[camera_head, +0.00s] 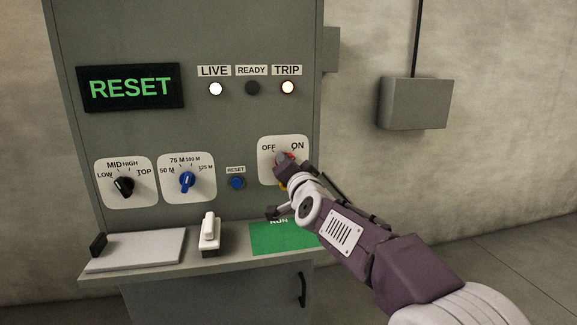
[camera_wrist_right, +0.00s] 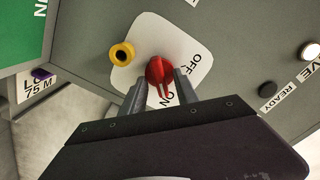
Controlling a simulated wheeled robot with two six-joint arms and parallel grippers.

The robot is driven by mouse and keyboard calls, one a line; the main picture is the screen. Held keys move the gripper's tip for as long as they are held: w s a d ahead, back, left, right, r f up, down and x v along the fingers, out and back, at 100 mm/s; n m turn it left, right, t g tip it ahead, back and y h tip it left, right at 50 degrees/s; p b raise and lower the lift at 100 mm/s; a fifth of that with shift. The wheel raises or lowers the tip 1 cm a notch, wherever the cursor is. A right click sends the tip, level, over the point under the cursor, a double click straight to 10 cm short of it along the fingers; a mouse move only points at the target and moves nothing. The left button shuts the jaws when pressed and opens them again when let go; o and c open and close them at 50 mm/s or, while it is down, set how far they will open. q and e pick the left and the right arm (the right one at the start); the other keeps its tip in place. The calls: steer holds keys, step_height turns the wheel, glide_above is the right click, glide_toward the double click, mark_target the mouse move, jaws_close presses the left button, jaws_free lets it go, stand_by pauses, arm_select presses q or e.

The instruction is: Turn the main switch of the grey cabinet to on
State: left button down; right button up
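The grey cabinet (camera_head: 222,40) fills the left and middle of the head view. Its main switch is a red knob (camera_wrist_right: 158,70) on a white plate (camera_head: 267,145) marked OFF and ON. In the right wrist view the knob's narrow grip points towards the ON label (camera_wrist_right: 171,96). My right gripper (camera_wrist_right: 161,82) is at the knob, one finger on each side. White plate shows between the fingers and the grip, so it looks open; contact with the knob's rim is unclear. In the head view my right gripper (camera_head: 284,168) hides most of the knob. My left gripper is out of view.
LIVE (camera_head: 216,88) and TRIP (camera_head: 288,88) lamps are lit; READY (camera_head: 252,88) is dark. The display (camera_head: 130,88) reads RESET. Two selectors, a blue button (camera_head: 237,183) and a ledge (camera_head: 215,262) are nearby.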

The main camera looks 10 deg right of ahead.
steer(key=shift+s, duration=0.1)
steer(key=s, duration=0.9)
steer(key=shift+d, duration=0.35)
